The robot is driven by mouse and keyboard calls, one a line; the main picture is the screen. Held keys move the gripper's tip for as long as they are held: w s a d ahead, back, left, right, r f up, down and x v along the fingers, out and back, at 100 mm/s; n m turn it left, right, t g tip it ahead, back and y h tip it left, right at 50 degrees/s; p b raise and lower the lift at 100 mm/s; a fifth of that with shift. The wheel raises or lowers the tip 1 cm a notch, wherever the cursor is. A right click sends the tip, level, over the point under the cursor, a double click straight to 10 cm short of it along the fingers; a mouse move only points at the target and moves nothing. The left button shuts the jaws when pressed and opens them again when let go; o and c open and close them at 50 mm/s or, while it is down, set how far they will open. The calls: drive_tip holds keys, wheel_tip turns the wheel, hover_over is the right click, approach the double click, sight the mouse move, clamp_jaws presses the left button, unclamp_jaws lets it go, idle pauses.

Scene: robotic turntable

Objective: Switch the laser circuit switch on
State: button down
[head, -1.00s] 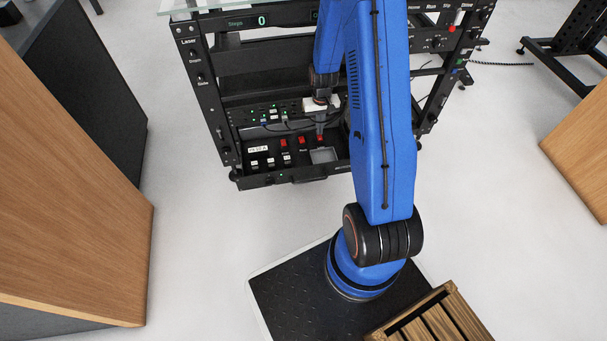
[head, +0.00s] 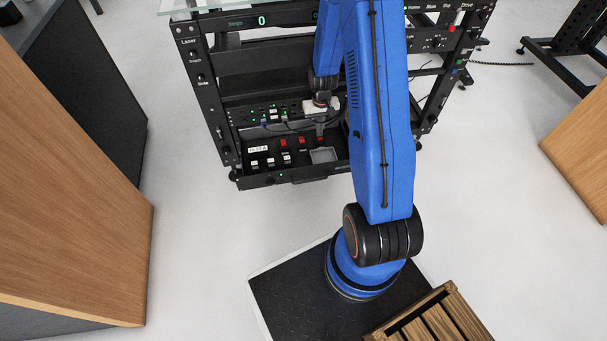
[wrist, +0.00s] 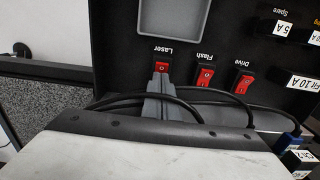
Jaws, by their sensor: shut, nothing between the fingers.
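The laser switch (wrist: 161,66) is a small red rocker in a black frame, under an upside-down "Laser" label in the wrist view. In the head view it is the rightmost red rocker (head: 320,139), mostly behind my fingertips. My gripper (wrist: 158,79) is shut and empty. Its grey fingertips overlap the lower part of the laser rocker in the wrist view; I cannot tell whether they touch it. My gripper also shows in the head view (head: 320,134), pointing down at the drawer panel. Which way the laser rocker is tilted is not clear.
Red Flash (wrist: 205,76) and Drive (wrist: 243,84) rockers sit close beside the laser switch. Black cables (wrist: 215,90) loop near my fingers. The rack's shelf and posts surround the open drawer (head: 285,179).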

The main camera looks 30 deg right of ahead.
drive_tip(key=shift+r, duration=3.5)
drive_tip(key=s+a+r+n+t, duration=0.1)
drive_tip(key=s+a+r, duration=0.2)
drive_tip(key=r, duration=0.5)
drive_tip(key=s+a+r+t, duration=0.1)
drive_tip(key=s+a+r, duration=0.25)
drive_tip(key=r, duration=0.55)
drive_tip(key=s+a+r+n, duration=0.1)
drive_tip(key=s+a+r, duration=0.25)
drive_tip(key=r, duration=0.45)
drive_tip(key=s+a+r+t, duration=0.1)
drive_tip(key=s+a+r, duration=0.1)
drive_tip(key=s, duration=0.4)
drive_tip(key=s+a+r+t, duration=0.1)
drive_tip(key=s+a+r, duration=0.1)
drive_tip(key=s+r, duration=0.2)
drive_tip(key=s+a+r+n, duration=0.1)
drive_tip(key=s+r, duration=0.3)
drive_tip(key=s, duration=0.6)
drive_tip(key=shift+a+t, duration=0.4)
